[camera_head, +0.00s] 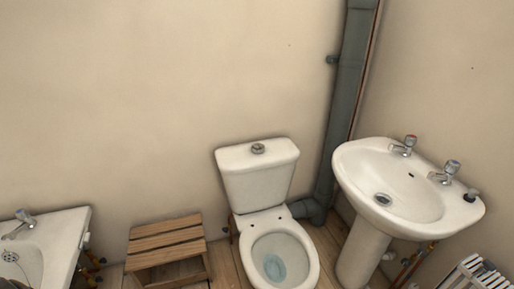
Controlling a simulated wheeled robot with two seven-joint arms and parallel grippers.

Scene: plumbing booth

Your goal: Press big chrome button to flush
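The chrome button (258,149) sits on top of the white toilet cistern (258,180), near the middle of its lid. The toilet bowl (279,262) is below and in front of the cistern. Its lid is not seen covering it, and bluish water (274,268) shows inside. Neither of my grippers can be made out in the head view, so nothing is seen touching the button.
A wooden slatted stool (166,240) stands left of the toilet. A pedestal basin (405,185) with two taps stands close on the right. A thick grey pipe (345,90) runs down the corner. A bathtub edge (68,240) is at the lower left, a white rack (474,274) at the lower right.

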